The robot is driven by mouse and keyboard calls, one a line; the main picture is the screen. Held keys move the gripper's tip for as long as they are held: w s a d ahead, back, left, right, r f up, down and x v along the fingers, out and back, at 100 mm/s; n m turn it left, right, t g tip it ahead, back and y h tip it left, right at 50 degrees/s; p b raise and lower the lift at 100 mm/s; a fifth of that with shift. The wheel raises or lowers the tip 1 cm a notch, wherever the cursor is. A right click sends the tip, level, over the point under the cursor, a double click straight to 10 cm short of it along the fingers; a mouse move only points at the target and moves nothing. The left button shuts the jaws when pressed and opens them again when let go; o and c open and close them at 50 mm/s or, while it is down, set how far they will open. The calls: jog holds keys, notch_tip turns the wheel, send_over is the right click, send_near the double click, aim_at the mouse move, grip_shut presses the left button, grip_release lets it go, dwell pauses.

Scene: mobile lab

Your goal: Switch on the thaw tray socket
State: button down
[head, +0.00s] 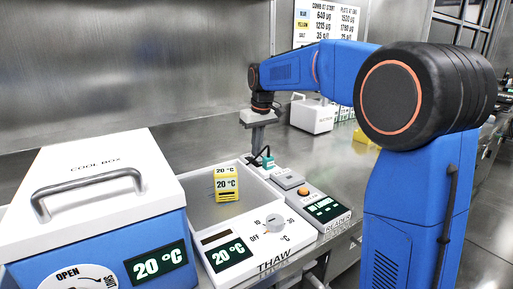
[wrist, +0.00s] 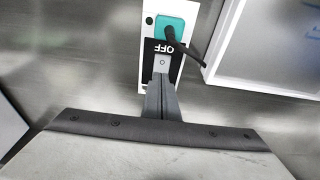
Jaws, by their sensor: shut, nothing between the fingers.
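The thaw tray socket (wrist: 147,20) is a white strip with a teal plug (wrist: 170,28) and a dark cable. Below the plug is a black label reading OFF (wrist: 165,48), with a small grey switch (wrist: 162,63) marked with a circle. In the head view the teal plug (head: 268,162) shows behind the thaw tray (head: 203,203). My gripper (head: 257,152) points down over the socket, shut and empty. In the wrist view its closed fingertips (wrist: 161,80) are right at the switch's near end; I cannot tell whether they touch it.
The blue and white cool box (head: 110,190) stands at left. The thaw tray holds a yellow 20 °C block (head: 227,183) and has a dial (head: 273,223) at its front. A reader (head: 326,209) sits to its right. A white box (head: 312,116) stands behind.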

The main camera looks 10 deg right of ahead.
jog(key=shift+w+a+f+g, duration=0.1)
jog(key=shift+w+f+g, duration=0.05)
jog(key=shift+f+g, duration=0.15)
jog(key=shift+s+d+r, duration=0.15)
jog(key=shift+s+d, duration=0.15)
jog(key=shift+s, duration=0.5)
jog(key=shift+r, duration=0.1)
notch_tip(320, 180, up, 14)
jog(key=s, duration=0.2)
jog(key=shift+s+d+f, duration=0.2)
jog(key=shift+s+d, duration=0.05)
jog(key=shift+d, duration=0.15)
